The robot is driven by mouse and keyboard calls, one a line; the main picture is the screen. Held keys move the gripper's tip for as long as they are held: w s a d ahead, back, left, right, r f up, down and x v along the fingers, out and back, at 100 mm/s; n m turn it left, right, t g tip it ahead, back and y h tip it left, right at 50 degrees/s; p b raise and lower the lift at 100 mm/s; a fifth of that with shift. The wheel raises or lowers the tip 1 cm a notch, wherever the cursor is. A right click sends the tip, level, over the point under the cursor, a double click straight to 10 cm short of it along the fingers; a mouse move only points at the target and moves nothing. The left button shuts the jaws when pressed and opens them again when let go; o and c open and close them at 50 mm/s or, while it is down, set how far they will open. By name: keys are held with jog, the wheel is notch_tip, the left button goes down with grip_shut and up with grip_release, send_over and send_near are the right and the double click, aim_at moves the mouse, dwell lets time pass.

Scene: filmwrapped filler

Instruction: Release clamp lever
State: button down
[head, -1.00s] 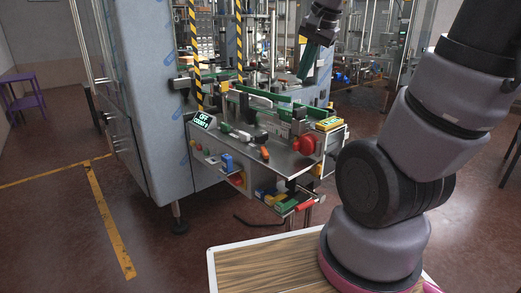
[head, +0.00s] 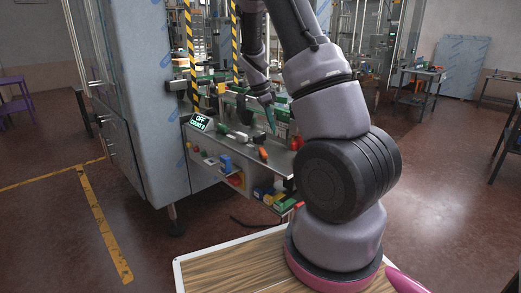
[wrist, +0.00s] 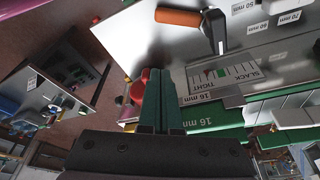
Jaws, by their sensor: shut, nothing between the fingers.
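The clamp lever, as far as I can tell, is the orange-handled black lever (wrist: 180,17) at the top of the wrist view. It lies on the pale machine plate, and its orange handle (head: 263,154) also shows in the head view. My gripper (wrist: 161,75) has green fingers pressed together, with nothing between them. The fingers point toward the plate, below the orange handle in the wrist view and apart from it. In the head view my gripper (head: 269,112) hangs over the machine's work shelf. A SLACK/TIGHT scale (wrist: 222,75) lies right of the fingers.
A red knob (wrist: 138,90) is close left of the fingers; it also shows in the head view (head: 296,143). Green rails marked 16 mm (wrist: 205,120) run across the right. A display reading OFF (head: 200,121) stands at the shelf's left corner.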

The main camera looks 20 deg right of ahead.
aim_at(263, 153)
jog(key=shift+w+f, duration=0.3)
jog(key=shift+f, duration=0.25)
jog(key=x, duration=0.9)
jog(key=shift+d+f, duration=0.2)
jog(key=shift+f, duration=0.15)
jog(key=shift+w+a+f, duration=0.1)
jog(key=shift+w+a, duration=0.1)
jog(key=shift+a, duration=0.95)
jog(key=shift+w+a, duration=0.1)
jog(key=shift+a, duration=0.65)
